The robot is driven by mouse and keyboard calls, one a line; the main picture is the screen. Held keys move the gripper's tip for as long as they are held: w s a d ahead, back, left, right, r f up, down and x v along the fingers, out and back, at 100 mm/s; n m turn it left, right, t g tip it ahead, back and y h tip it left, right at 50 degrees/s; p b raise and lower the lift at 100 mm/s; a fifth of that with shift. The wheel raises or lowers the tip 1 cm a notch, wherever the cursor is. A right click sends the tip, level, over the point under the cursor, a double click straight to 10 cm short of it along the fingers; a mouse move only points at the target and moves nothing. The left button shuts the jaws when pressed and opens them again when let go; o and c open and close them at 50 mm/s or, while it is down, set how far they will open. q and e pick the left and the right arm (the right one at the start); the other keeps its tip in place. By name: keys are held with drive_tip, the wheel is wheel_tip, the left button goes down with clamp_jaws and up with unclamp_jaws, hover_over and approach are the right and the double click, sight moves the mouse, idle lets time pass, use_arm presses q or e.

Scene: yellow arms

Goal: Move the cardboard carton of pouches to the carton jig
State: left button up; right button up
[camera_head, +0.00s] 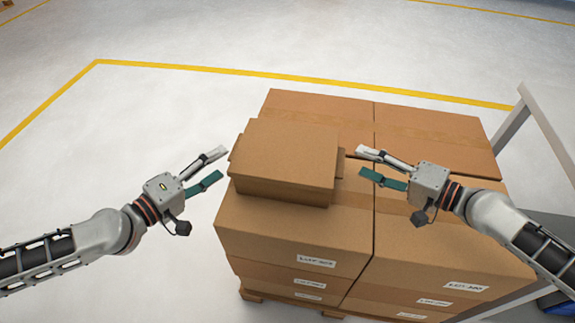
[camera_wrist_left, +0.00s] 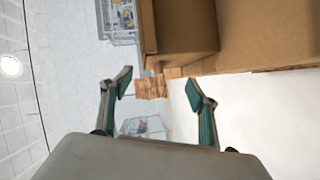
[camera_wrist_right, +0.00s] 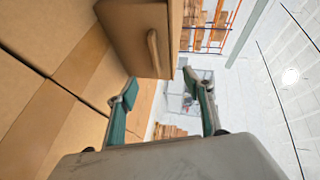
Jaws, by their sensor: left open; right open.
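A closed brown cardboard carton (camera_head: 285,155) lies on top of a stack of larger boxes in the head view, with a handle-like tab at each end. It also shows in the left wrist view (camera_wrist_left: 185,27) and in the right wrist view, with its end handle (camera_wrist_right: 152,50). My left gripper (camera_head: 215,165) is open and empty, left of the carton and apart from it. My right gripper (camera_head: 362,163) is open and empty, close to the carton's right end. Whether it touches the tab I cannot tell. No pouches show, and I cannot identify the carton jig.
The larger labelled boxes (camera_head: 425,225) stand stacked on a wooden pallet (camera_head: 250,295). A grey frame (camera_head: 560,135) stands at the right, beside the stack. A yellow line (camera_head: 200,69) marks the floor. The floor left of the stack is clear.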

sight(340, 153)
use_arm(q)
drive_tip(key=x, duration=0.6)
drive_tip(key=shift+w+d, duration=0.1)
drive_tip(key=shift+w, duration=0.1)
use_arm(e)
drive_tip(key=x, duration=0.6)
drive_tip(key=shift+w+a, duration=0.15)
drive_tip(key=shift+a, duration=0.05)
